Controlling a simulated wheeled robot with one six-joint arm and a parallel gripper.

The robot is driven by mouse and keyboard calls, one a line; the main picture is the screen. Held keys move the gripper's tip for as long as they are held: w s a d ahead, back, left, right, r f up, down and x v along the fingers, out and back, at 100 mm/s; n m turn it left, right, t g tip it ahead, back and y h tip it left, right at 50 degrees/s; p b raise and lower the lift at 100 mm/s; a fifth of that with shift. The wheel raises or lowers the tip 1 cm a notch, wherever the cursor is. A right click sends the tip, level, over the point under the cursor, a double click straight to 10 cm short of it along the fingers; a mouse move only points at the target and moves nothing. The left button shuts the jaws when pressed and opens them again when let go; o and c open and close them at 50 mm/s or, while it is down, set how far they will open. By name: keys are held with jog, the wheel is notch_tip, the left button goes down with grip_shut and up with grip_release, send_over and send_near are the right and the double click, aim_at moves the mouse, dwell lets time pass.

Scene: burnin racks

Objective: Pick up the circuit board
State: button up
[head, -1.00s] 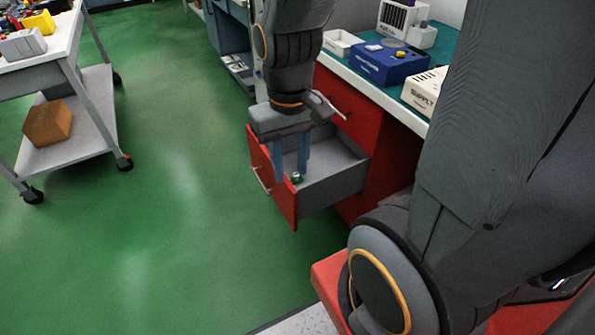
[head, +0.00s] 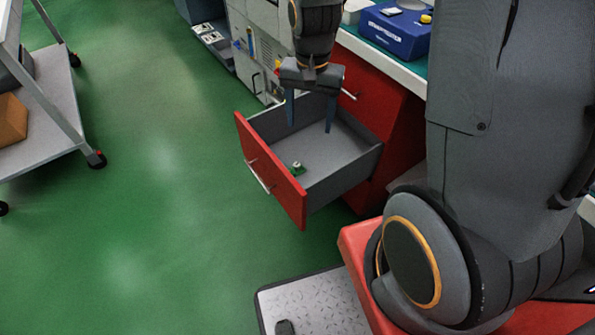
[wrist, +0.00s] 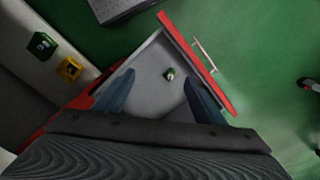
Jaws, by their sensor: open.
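The circuit board (head: 297,168) is a small green piece with a pale part on top. It lies on the floor of the open drawer (head: 343,160), close to the red drawer front. In the wrist view the circuit board (wrist: 169,75) lies beyond my fingertips, roughly between their lines. My gripper (head: 310,128) is open and empty, above the back part of the drawer and apart from the board. In the wrist view my gripper (wrist: 160,80) shows two blue fingers spread wide.
The drawer sticks out of a red cabinet (head: 385,95) under a bench with a blue box (head: 393,32). A cart (head: 50,115) with a brown box (head: 10,120) stands at left. A grey textured plate (head: 315,300) lies on the floor. Green floor is clear between.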

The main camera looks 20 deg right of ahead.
jog(key=w+f+m+b, duration=0.2)
jog(key=w+f+m, duration=0.25)
jog(key=f, duration=0.55)
jog(key=w+f+m+b, duration=0.3)
jog(key=w+f, duration=0.3)
jog(key=f, duration=0.5)
jog(key=m+b, duration=0.1)
jog(key=m, duration=0.1)
send_over(297, 164)
jog(key=f, duration=0.6)
jog(key=shift+a+f, duration=0.2)
jog(key=shift+a, duration=0.1)
jog(key=f, duration=0.7)
jog(key=shift+d+f, duration=0.15)
jog(key=shift+d, duration=0.05)
jog(key=c, duration=1.3)
